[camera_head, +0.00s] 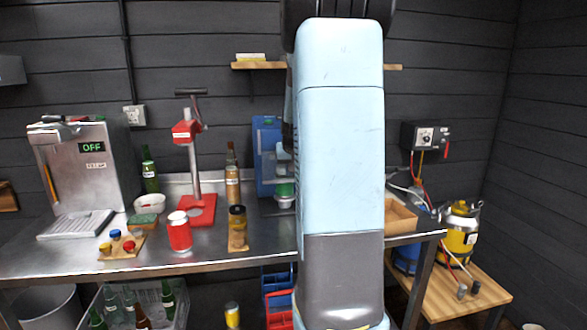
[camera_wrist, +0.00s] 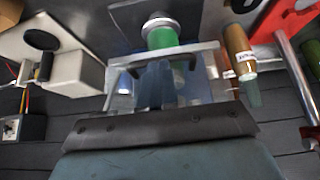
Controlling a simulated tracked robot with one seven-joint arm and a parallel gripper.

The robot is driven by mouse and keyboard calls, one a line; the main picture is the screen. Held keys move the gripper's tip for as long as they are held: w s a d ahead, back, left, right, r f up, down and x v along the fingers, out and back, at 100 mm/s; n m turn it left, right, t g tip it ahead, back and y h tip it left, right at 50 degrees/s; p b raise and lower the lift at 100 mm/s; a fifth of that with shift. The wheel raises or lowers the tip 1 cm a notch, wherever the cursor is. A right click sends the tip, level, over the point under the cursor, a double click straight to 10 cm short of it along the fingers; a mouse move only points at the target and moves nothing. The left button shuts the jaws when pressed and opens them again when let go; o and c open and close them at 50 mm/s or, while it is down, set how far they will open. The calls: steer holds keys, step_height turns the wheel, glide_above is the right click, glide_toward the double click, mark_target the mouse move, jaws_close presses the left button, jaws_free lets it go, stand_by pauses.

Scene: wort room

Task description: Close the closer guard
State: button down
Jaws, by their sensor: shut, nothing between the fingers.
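The closer is a blue machine on the steel bench, and its blue back (camera_head: 266,150) shows left of my arm in the head view. A green can-like part (camera_head: 284,190) is at its working place and shows larger in the wrist view (camera_wrist: 162,38). A pale frame with a clear bluish panel, which looks like the closer guard (camera_wrist: 205,48), lies in front of the green part there. My gripper (camera_wrist: 172,78) is shut and empty close to this panel. I cannot tell if it touches. In the head view my arm hides the gripper and most of the guard.
A brown bottle (camera_head: 232,175) and an amber jar (camera_head: 237,228) stand left of the closer. A red lever press (camera_head: 190,200) and a red can (camera_head: 179,230) are further left. A wooden box (camera_head: 400,215) is right of my arm.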

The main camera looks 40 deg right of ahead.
steer(key=w+d+r+v, duration=0.1)
steer(key=w+v, duration=0.1)
steer(key=v, duration=1)
steer(key=shift+r, duration=0.55)
